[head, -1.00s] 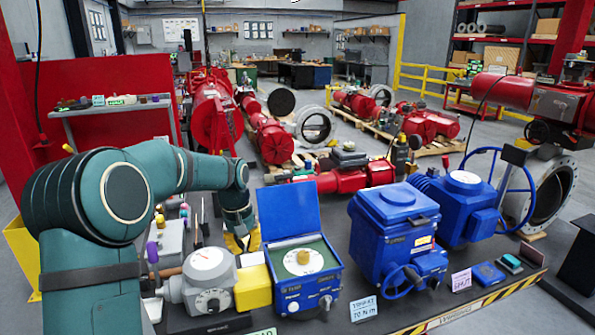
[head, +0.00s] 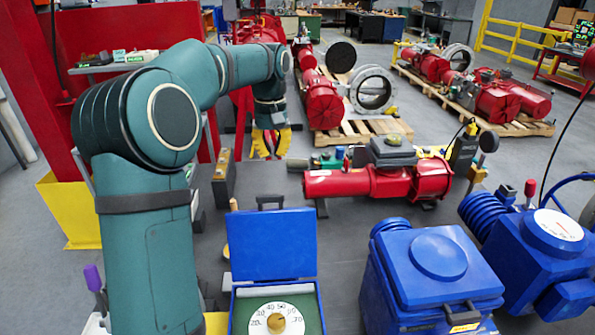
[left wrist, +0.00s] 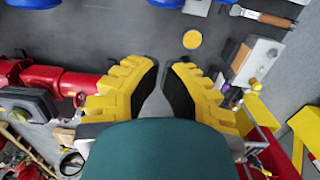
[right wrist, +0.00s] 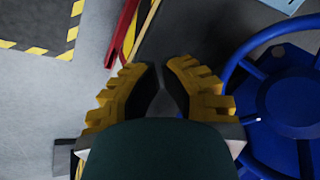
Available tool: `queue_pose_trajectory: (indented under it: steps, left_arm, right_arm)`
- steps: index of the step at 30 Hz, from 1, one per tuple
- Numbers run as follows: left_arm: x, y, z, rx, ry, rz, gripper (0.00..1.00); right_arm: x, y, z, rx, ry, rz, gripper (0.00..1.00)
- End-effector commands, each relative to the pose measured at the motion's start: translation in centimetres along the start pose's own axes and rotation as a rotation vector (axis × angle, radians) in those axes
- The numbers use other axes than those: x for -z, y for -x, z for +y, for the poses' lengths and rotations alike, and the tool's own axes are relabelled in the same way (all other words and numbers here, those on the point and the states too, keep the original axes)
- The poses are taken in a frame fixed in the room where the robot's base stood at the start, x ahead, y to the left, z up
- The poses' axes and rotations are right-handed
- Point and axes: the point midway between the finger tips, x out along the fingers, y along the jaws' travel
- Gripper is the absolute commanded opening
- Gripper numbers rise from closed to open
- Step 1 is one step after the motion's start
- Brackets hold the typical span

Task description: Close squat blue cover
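The squat blue cover (head: 272,245) is a flat blue lid with a dark handle at its top edge. It stands upright and open at the back of a low blue box (head: 233,312) at the lower middle of the head view. A round white dial (head: 275,320) shows inside on a green panel. My left gripper (head: 268,155) hangs beyond the lid, apart from it, with yellow fingers spread and empty. It also shows in the left wrist view (left wrist: 161,66). My right gripper (right wrist: 162,65) is open and empty, beside a blue handwheel; it is outside the head view.
A tall blue housing (head: 430,265) stands right of the box, with another blue actuator (head: 545,245) farther right. A red actuator (head: 365,184) lies behind them. The blue handwheel (right wrist: 228,85) is close to my right gripper. Grey surface is clear around the lid's right side.

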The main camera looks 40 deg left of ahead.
Motion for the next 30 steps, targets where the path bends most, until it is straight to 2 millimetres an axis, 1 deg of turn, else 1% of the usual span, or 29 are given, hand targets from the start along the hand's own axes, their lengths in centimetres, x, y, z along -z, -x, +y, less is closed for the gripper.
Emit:
queue_pose_trajectory:
  steps: [4, 8, 11, 21, 23, 24, 27, 30]
  left_arm:
    - [0.0, -0.1, -0.1, 0.0, 0.001, 0.0, 0.0]
    - [0.0, -1.2, -0.1, 0.001, 0.001, -0.001, 0.0]
    - [-0.1, -2.8, -0.1, 0.001, 0.001, -0.003, 0.0]
    - [-0.1, -9.4, -0.1, 0.002, 0.001, -0.004, 0.0]
    - [-0.1, -10.5, -0.1, 0.002, 0.001, -0.003, 0.0]
    - [-0.9, -9.6, 0.0, -0.002, -0.002, 0.001, 0.0]
    - [-2.2, -9.1, 0.0, -0.001, -0.001, 0.002, 0.0]
    - [-3.1, -8.8, 0.0, -0.001, -0.001, 0.001, 0.0]
  right_arm:
    - [-0.1, 0.0, 0.0, 0.0, 0.0, -0.001, 0.0]
    - [-0.1, -0.1, 0.1, 0.0, 0.0, -0.001, 0.0]
    - [-0.1, -0.3, 0.1, 0.0, -0.001, -0.001, 0.0]
    - [-0.1, -0.8, 0.3, -0.001, -0.001, 0.0, 0.0]
    - [-0.2, -0.9, 0.3, -0.001, -0.001, 0.0, 0.0]
    - [-0.1, -0.8, 0.3, -0.001, -0.001, 0.0, 0.0]
    - [-0.1, -0.6, 0.2, -0.001, -0.001, 0.0, 0.0]
    - [-0.1, -0.5, 0.2, -0.001, -0.001, 0.0, 0.0]
